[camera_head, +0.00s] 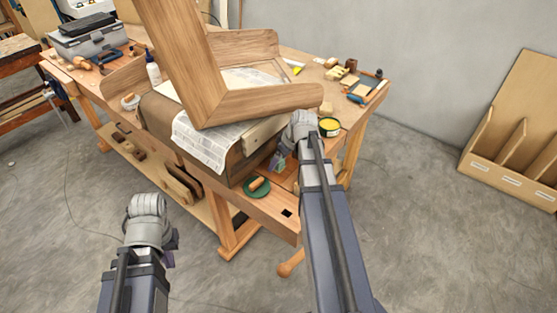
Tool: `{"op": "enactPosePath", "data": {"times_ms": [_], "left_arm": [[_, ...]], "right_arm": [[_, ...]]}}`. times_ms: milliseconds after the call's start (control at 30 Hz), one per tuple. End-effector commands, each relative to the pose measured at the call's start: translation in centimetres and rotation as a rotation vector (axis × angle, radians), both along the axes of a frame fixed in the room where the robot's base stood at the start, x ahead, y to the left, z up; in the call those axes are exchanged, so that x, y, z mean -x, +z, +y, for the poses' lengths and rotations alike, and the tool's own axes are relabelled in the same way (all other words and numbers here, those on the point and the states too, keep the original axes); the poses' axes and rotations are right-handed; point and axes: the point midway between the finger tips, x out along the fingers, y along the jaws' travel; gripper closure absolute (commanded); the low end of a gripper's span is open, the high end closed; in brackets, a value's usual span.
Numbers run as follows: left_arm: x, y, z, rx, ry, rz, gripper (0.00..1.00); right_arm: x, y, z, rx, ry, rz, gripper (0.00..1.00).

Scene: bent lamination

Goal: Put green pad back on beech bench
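A round green pad (249,191) with a wooden handle-like piece on it lies at the front edge of the beech bench (225,192). My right gripper (278,162) is over the bench, just above and right of the pad; a gap shows between them. Its fingers are small and partly hidden by its wrist, so their opening is unclear. My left gripper (171,249) is at the lower left, off the front of the bench and apart from the pad. Its fingers are mostly hidden behind the wrist.
A large bent wooden lamination (205,85) rests over newspaper (208,145) on the bench. A yellow-topped tin (329,126) stands right of my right wrist. Small tools and blocks (350,80) lie at the back right. A slotted wooden rack (515,135) leans at the wall.

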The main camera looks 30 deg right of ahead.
Motion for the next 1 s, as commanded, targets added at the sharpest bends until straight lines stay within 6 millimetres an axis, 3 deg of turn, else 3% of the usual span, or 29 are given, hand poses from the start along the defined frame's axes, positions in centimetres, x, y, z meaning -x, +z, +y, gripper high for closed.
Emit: {"op": "enactPosePath", "data": {"times_ms": [633,800,1000], "left_arm": [[0.0,9.4,0.0,0.0,-0.001,0.0,1.0],[0.0,10.6,0.0,0.0,-0.002,0.0,1.0],[0.0,10.6,0.0,0.0,-0.002,0.0,1.0]], "right_arm": [[3.5,9.4,-1.4,-0.001,-0.002,0.0,0.21],[4.0,10.6,-1.6,0.0,0.0,0.0,0.21],[4.1,10.6,-1.7,0.0,0.0,0.0,0.21]]}}
